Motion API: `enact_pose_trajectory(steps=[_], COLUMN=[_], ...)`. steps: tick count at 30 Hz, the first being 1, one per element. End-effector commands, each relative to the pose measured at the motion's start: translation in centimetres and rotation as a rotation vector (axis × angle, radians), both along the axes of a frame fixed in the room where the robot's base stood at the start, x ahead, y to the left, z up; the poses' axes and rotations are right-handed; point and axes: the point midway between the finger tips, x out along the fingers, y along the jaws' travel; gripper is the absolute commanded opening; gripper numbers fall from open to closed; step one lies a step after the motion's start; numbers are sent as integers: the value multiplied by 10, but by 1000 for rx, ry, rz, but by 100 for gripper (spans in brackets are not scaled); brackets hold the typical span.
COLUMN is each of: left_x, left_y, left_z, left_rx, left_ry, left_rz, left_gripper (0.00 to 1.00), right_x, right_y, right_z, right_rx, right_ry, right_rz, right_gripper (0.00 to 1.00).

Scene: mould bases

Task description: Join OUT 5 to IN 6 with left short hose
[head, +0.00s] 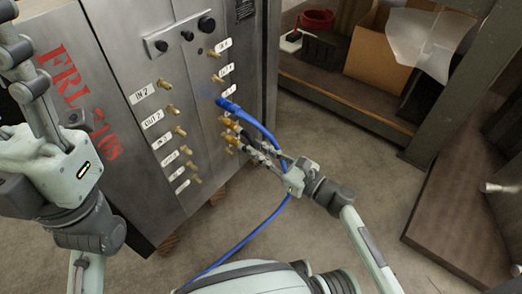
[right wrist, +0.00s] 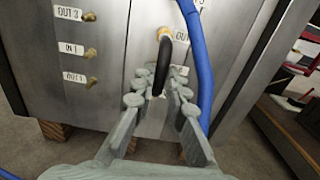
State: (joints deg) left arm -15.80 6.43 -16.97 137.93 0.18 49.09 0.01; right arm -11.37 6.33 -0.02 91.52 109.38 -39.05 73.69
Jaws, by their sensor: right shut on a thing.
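My right gripper (head: 277,160) is in front of the lower right fittings of the steel mould base. It is shut on a short black hose (right wrist: 160,68), which runs down between the fingers (right wrist: 158,98) in the right wrist view. The hose's upper end meets a brass fitting (right wrist: 164,33) beside a partly hidden label starting "OU"; I cannot tell how firmly it is seated. In the head view several brass fittings (head: 232,139) sit by the gripper, their labels hidden. My left gripper (head: 18,45) is raised at the far left, fingers partly cut off.
A blue hose (head: 262,130) runs from a right-column fitting, past my right gripper, down across the floor. The steel mould base (head: 120,60) has labelled fittings including IN 2 and OUT 2. A shelf with a cardboard box (head: 380,45) stands at right. Open floor (head: 335,165) lies between.

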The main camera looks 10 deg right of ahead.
Motion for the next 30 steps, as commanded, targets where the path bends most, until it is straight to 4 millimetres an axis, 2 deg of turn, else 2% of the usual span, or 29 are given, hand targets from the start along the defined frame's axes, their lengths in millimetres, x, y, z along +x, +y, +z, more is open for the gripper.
enact_pose_trajectory(steps=[30], left_x=[0], left_y=[-1], left_z=[-1], left_rx=[11], left_ry=[1], left_rz=[-4], left_gripper=[40], right_x=[11], right_y=[9], right_z=[0], right_rx=[-1], right_ry=[-1], right_rz=[1], right_gripper=[0])
